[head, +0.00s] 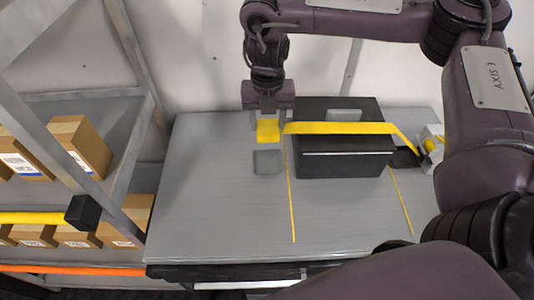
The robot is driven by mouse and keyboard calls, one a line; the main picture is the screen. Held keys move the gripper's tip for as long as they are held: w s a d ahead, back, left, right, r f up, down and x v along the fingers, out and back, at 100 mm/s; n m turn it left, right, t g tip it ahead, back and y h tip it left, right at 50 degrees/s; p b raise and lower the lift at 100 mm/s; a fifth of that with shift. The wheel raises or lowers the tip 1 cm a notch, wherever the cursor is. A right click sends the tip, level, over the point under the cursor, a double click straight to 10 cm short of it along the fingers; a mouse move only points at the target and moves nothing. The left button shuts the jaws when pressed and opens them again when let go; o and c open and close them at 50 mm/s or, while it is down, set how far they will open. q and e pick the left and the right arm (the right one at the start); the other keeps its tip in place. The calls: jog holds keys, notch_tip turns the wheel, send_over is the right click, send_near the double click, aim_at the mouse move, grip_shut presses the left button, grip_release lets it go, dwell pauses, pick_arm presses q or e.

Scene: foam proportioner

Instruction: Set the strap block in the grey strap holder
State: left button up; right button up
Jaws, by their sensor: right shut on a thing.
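My right gripper (267,112) points down and is shut on the yellow strap block (268,131), above the grey table. A yellow strap (340,128) runs right from near the block, across the top of a black case (345,160), and down its right side. The grey strap holder (267,162), a small square with a raised rim, lies on the table just in front of the block in the picture. It looks empty. The block appears apart from the holder, but its exact height is hard to tell. My left gripper is not in view.
A strap dispenser (431,148) with a yellow roll stands right of the case. Thin yellow lines (291,205) mark the table (210,200). A metal rack with cardboard boxes (80,145) stands at the left. The table's front left is clear.

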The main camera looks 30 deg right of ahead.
notch_tip(320, 180, down, 8)
jog(key=shift+r+b, duration=0.1)
jog(key=shift+b, duration=0.6)
jog(key=shift+f, duration=0.6)
notch_tip(320, 180, down, 2)
jog(key=shift+f+b, duration=0.2)
jog(key=shift+b, duration=0.3)
jog(key=shift+w+f, duration=0.1)
jog(key=shift+f, duration=0.3)
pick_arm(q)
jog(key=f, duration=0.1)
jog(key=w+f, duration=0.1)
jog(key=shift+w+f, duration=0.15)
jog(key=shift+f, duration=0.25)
pick_arm(e)
jog(key=shift+f, duration=0.3)
jog(key=o, duration=1)
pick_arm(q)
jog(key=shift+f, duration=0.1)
pick_arm(e)
jog(key=shift+r, duration=0.1)
